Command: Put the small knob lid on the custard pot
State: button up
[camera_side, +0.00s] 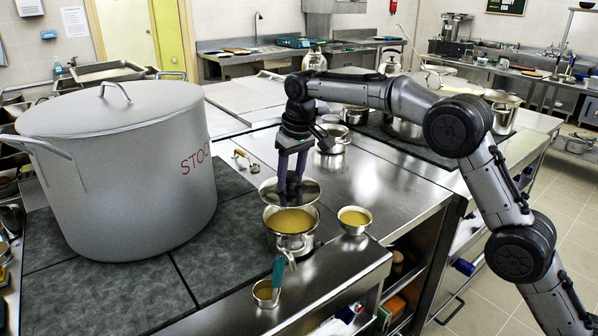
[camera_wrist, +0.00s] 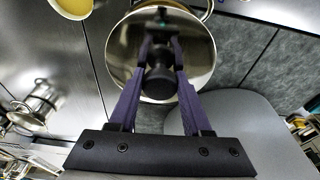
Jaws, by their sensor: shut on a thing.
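The small lid (camera_side: 311,191) is a round shiny steel disc. My gripper (camera_side: 290,196) is shut on its dark knob and holds it just above and behind the custard pot (camera_side: 291,244). The pot is a steel pan full of yellow custard, and its surface is largely uncovered in the side view. In the wrist view, the lid (camera_wrist: 127,68) fills the space beyond my gripper's (camera_wrist: 160,52) fingers. The pot's rim (camera_wrist: 207,10) shows past the lid's upper edge. The lid covers most of the pot in the wrist view.
A large stockpot (camera_side: 130,170) with its own lid stands left. A small bowl of custard (camera_side: 354,219) sits right of the pot. Steel counter (camera_side: 370,185) is clear to the right.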

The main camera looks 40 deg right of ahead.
aim_at(292, 189)
jog(key=shift+f, duration=2.8)
jog(key=shift+f, duration=0.6)
jog(key=o, duration=1.2)
jog(key=shift+f, duration=0.1)
